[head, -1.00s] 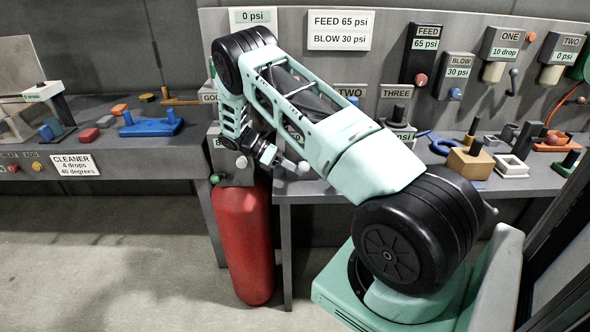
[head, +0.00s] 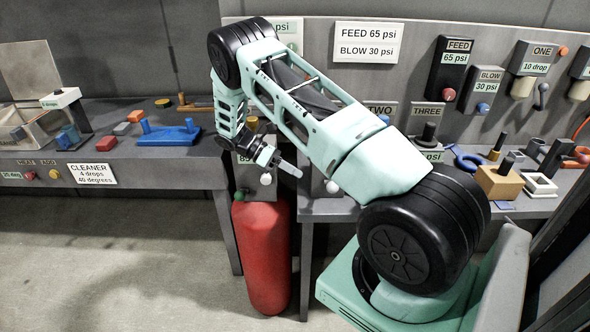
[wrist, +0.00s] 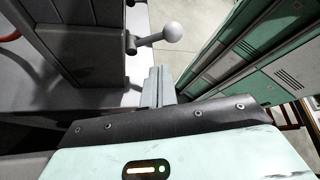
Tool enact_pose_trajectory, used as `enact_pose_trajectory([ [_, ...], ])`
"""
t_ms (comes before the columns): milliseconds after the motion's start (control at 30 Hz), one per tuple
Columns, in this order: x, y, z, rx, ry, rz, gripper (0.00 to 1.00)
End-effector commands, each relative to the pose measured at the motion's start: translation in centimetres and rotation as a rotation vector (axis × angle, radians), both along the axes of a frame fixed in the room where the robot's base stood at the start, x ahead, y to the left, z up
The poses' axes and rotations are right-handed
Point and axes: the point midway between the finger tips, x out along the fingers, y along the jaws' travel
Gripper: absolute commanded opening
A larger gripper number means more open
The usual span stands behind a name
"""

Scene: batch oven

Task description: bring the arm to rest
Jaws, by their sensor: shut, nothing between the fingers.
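My gripper (head: 289,169) is in front of the bench in the head view, above and a little right of the red cylinder's top. Its fingers are together and empty. In the wrist view my gripper (wrist: 158,75) shows as two grey fingers pressed together. A white ball-ended lever (wrist: 172,32) on a grey post stands just beyond the fingertips, apart from them as far as I can tell. My arm is folded, with its elbow up at the upper left.
A red cylinder (head: 262,255) stands on the floor between two benches. The left bench holds a blue fixture (head: 168,135) and small blocks. The right bench holds a tan block (head: 498,184) and a white square frame (head: 540,186). Green cabinets (wrist: 262,60) show in the wrist view.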

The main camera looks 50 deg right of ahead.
Motion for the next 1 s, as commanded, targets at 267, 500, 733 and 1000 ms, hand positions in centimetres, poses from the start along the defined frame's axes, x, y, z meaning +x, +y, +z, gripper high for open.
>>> enact_pose_trajectory([
  [267,0.0,0.0,-0.1,0.000,0.000,0.000,0.00],
  [500,0.0,0.0,-0.1,0.000,-0.001,0.001,0.00],
  [733,0.9,4.5,1.0,0.028,-0.119,0.002,0.00],
  [1000,-0.3,20.0,4.9,0.138,-0.472,-0.038,0.00],
])
